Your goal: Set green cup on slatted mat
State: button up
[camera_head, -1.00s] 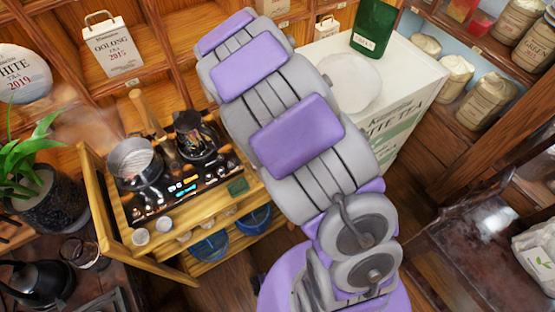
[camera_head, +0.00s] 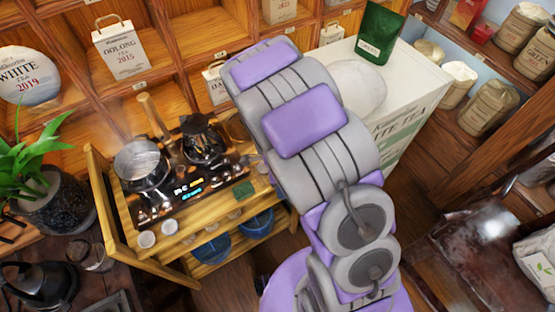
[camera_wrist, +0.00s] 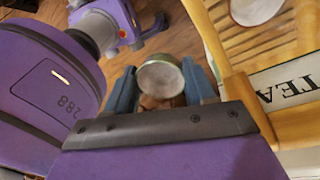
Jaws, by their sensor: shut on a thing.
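My gripper (camera_wrist: 160,84) shows in the wrist view, with its two blue fingers on either side of a small round cup (camera_wrist: 160,78). It is shut on this cup, which has a greenish-grey rim and a pale inside. A slatted wooden surface (camera_wrist: 232,40) lies at the upper right of the wrist view, apart from the cup. I cannot tell whether it is the slatted mat. In the head view my purple and grey arm hides my gripper and the cup.
A wooden cart (camera_head: 103,205) holds a pan (camera_head: 140,162), a dark pot (camera_head: 203,143) and small pale cups (camera_head: 146,239). A white box (camera_head: 418,100) stands right of my arm. A pale bowl (camera_wrist: 257,6) lies on the slats.

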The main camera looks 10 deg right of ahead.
jog(key=w+d, duration=0.1)
jog(key=w, duration=0.3)
jog(key=w+d+f+b, duration=0.1)
jog(key=w, duration=0.3)
jog(key=w+d+b, duration=0.1)
jog(key=w, duration=0.3)
jog(key=shift+d+f, duration=0.1)
jog(key=shift+f, duration=0.05)
jog(key=shift+w, duration=0.4)
jog(key=shift+a+f, duration=0.2)
jog(key=shift+a, duration=0.05)
jog(key=f+b, duration=0.1)
jog(key=f, duration=0.2)
jog(key=shift+d+f, duration=0.15)
jog(key=shift+d, duration=0.05)
jog(key=o, duration=1)
jog(key=shift+a, duration=0.15)
jog(key=shift+o, duration=0.2)
